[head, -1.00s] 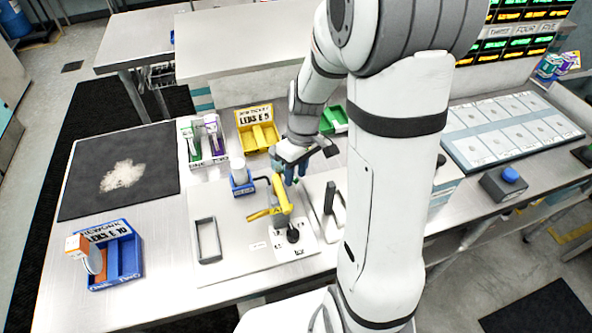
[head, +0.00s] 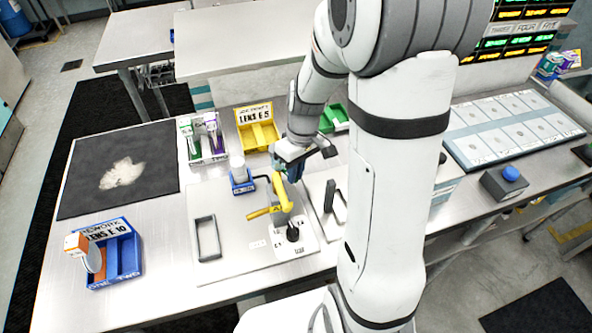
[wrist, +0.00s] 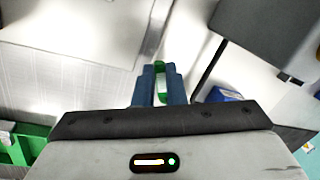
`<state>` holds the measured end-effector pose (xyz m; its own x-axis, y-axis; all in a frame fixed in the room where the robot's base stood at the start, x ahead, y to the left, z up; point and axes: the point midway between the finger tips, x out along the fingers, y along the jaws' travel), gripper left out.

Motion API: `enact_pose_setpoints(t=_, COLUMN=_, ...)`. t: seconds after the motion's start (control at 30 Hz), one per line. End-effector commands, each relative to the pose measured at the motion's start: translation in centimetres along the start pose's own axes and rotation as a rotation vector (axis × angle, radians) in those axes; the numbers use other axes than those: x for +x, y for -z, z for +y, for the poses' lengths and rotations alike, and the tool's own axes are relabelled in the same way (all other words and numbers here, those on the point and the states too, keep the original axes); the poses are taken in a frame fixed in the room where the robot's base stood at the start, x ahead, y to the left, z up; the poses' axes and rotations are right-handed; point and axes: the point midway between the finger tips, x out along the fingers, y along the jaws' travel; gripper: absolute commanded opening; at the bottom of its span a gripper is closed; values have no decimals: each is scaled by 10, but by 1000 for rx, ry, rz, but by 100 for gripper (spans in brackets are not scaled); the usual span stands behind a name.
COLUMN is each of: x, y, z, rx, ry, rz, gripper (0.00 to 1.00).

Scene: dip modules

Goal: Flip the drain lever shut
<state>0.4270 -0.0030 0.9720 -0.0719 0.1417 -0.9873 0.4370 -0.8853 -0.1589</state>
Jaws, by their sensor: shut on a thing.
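The yellow lever (head: 268,211) sits on a white base with a black knob (head: 292,233), on the pale plate. One yellow part points left and another rises toward my gripper. My gripper (head: 291,173) is just above and behind the yellow part in the head view; I cannot tell whether they touch. In the wrist view the blue fingertips (wrist: 160,84) are close together on a small green-and-white thing (wrist: 160,70). The lever cannot be made out in the wrist view.
A blue holder with a white cup (head: 240,178) stands left of the lever. A grey frame (head: 208,239) lies to the left, and a black handle (head: 334,203) stands right. The dark mat (head: 90,188) lies left.

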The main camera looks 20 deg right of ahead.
Motion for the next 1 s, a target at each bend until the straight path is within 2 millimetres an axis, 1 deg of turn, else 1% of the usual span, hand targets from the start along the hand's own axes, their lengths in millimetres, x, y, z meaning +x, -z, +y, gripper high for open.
enact_pose_setpoints(t=0.03, x=3, y=0, z=-1, rx=30, ry=-1, rz=8, gripper=0)
enact_pose_setpoints(t=0.2, x=1, y=-1, z=-5, rx=107, ry=-1, rz=20, gripper=0)
enact_pose_setpoints(t=0.47, x=1, y=-1, z=-5, rx=112, ry=-1, rz=20, gripper=0)
enact_pose_setpoints(t=0.5, x=1, y=-1, z=-5, rx=111, ry=-1, rz=20, gripper=13)
enact_pose_setpoints(t=0.73, x=1, y=-1, z=-5, rx=110, ry=-1, rz=19, gripper=32)
enact_pose_setpoints(t=1.0, x=-1, y=-1, z=-5, rx=110, ry=-1, rz=20, gripper=33)
